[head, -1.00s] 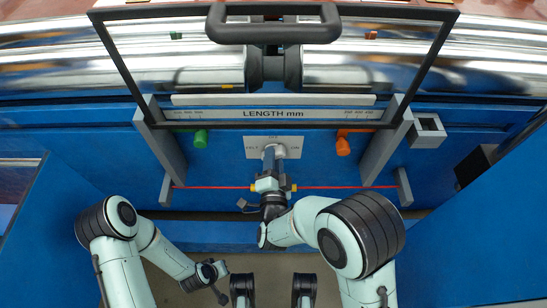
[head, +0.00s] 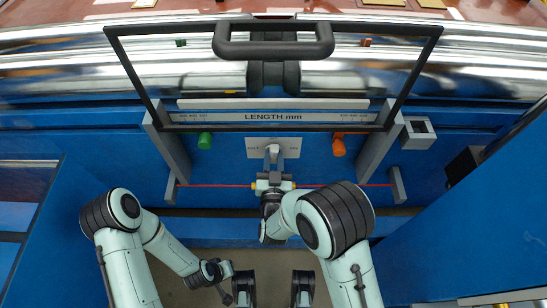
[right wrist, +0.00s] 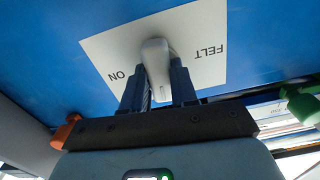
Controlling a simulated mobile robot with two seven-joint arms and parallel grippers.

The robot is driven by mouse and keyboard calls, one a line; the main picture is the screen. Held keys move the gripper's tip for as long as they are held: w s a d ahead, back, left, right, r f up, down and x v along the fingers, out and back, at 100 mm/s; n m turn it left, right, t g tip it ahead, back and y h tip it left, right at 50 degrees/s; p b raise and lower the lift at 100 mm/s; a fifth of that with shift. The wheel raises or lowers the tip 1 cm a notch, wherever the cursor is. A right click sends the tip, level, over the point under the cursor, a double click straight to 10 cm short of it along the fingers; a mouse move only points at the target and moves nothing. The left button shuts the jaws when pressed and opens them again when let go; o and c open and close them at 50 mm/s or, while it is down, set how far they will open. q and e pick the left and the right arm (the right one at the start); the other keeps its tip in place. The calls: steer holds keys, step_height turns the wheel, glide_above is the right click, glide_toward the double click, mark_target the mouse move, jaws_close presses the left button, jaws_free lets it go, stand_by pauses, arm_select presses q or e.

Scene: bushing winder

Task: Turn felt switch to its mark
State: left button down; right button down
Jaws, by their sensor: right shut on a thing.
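The felt switch (head: 274,151) is a light grey knob on a white plate (head: 289,142) on the blue machine front, under the length scale. In the right wrist view the knob (right wrist: 155,57) stands between my two dark fingers, with the words FELT and ON on the plate (right wrist: 112,42) to either side. My right gripper (head: 273,168) reaches up to the switch from below and is shut on the knob; its fingertips (right wrist: 157,82) are at the knob's sides. The switch's mark is not clear to me. My left gripper (head: 216,272) hangs low at the left, away from the switch; its jaws are unclear.
A green knob (head: 205,140) sits left of the plate and an orange one (head: 339,147) right of it. A red line (head: 220,185) runs across below the plate between grey brackets. A black-framed guard with a handle (head: 273,49) is above. Blue panels flank both sides.

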arm_select(q)
steer(key=shift+s+d+r, duration=0.2)
steer(key=shift+s+r, duration=0.1)
steer(key=shift+s, duration=0.1)
arm_select(e)
steer(key=shift+w+r+n, duration=0.1)
steer(key=shift+r+n, duration=0.1)
steer(key=shift+n, duration=0.4)
steer(key=c, duration=0.9)
jaws_free()
steer(key=shift+f, duration=0.15)
steer(key=shift+s, duration=0.2)
arm_select(q)
steer(key=shift+s+d+r+g+p, duration=0.3)
steer(key=shift+s+r+p, duration=0.1)
steer(key=shift+s+p, duration=0.1)
arm_select(e)
steer(key=s, duration=1.3)
